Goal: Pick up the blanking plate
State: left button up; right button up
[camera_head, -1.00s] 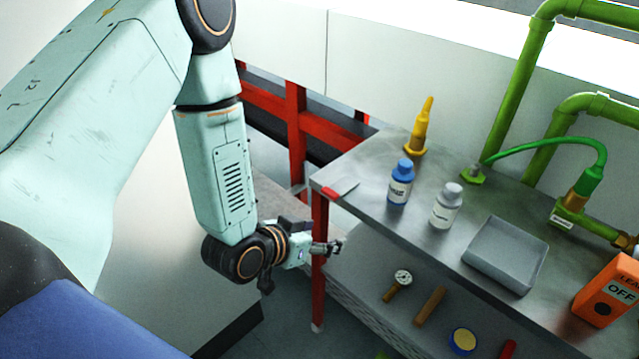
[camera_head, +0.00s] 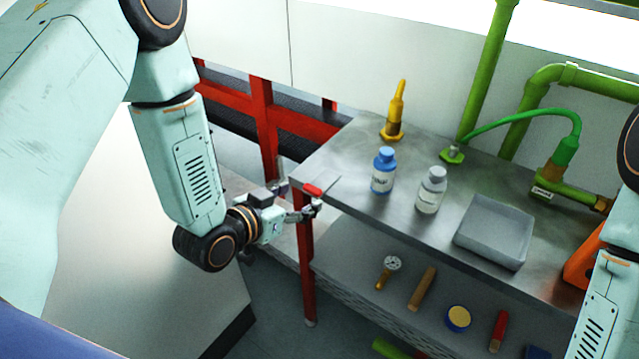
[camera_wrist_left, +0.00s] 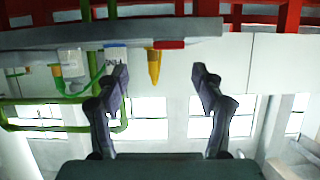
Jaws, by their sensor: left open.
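What looks like the blanking plate is a thin grey sheet with a red end (camera_head: 313,190), lying at the left corner of the bench top. Its grey part is hard to tell from the metal bench. My left gripper (camera_head: 312,211) is open and empty, close by the red end at the bench's left edge. In the left wrist view, which looks upside down, the open fingers (camera_wrist_left: 162,80) point toward the bench edge, and the red end (camera_wrist_left: 170,44) shows between them, apart from both. My right gripper is out of view; only part of my right arm shows.
A red post (camera_head: 305,265) stands below the corner.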

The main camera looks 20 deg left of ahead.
aim_at(312, 189)
pick_arm(q)
jog(key=w+f, duration=0.2)
jog(key=w, duration=0.1)
jog(key=shift+a, duration=0.4)
jog(key=shift+w+d+f, duration=0.25)
jog(key=shift+w+d, duration=0.7)
jog(key=shift+w, duration=0.05)
jog(key=shift+w+d+f, duration=0.1)
jog(key=shift+w+d, duration=0.15)
jog(key=shift+w+a+f, duration=0.15)
jog(key=shift+a, duration=0.55)
jog(key=shift+d, duration=0.55)
jog(key=c, duration=0.5)
jog(key=shift+a, duration=0.45)
jog(key=c, duration=0.5)
jog(key=shift+d, duration=0.25)
jog(key=c, duration=0.3)
